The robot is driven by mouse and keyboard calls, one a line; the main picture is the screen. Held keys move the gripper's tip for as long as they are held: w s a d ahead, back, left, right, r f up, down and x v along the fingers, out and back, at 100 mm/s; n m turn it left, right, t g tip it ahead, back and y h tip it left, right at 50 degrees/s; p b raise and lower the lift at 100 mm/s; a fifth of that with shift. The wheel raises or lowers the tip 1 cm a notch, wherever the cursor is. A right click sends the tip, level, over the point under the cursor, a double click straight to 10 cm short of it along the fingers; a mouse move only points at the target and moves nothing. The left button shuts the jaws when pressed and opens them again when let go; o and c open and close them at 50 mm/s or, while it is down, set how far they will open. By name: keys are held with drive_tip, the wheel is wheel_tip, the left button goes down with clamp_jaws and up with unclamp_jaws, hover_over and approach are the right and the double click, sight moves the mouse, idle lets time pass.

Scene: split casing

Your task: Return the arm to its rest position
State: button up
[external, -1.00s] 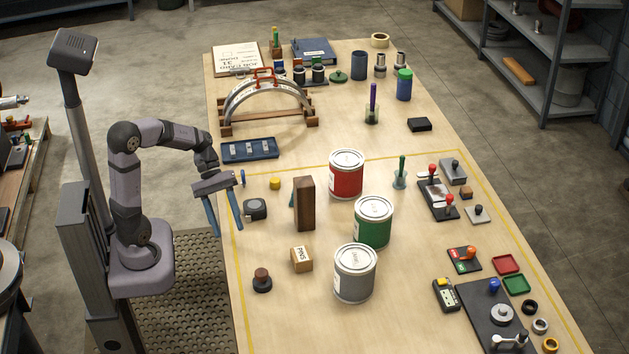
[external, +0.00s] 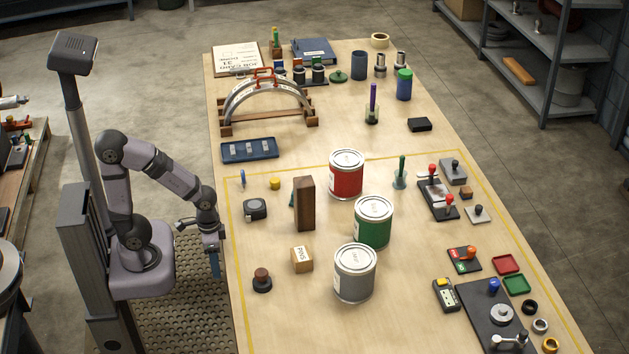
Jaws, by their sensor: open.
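My gripper (external: 214,264) hangs pointing down at the left side of the workbench, over the perforated floor plate beside my base. It is empty, and its fingers overlap from this angle. My arm is folded back close to its column. The arched split casing (external: 268,97) with red clamps on top stands on a wooden cradle (external: 228,130) at the back left of the bench. My gripper is well apart from it and touches nothing that I can see.
The workbench (external: 260,335) edge is just right of my gripper. Nearest on the bench are a tape measure (external: 255,209), a dark red-brown knob (external: 262,279), a PINS box (external: 302,259) and an upright wooden block (external: 304,203). Paint cans (external: 353,272) stand mid-bench.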

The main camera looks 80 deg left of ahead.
wheel_tip(320, 180, up, 26)
drive_tip(key=p, duration=2.5)
drive_tip(key=shift+r, duration=0.2)
idle(4.2)
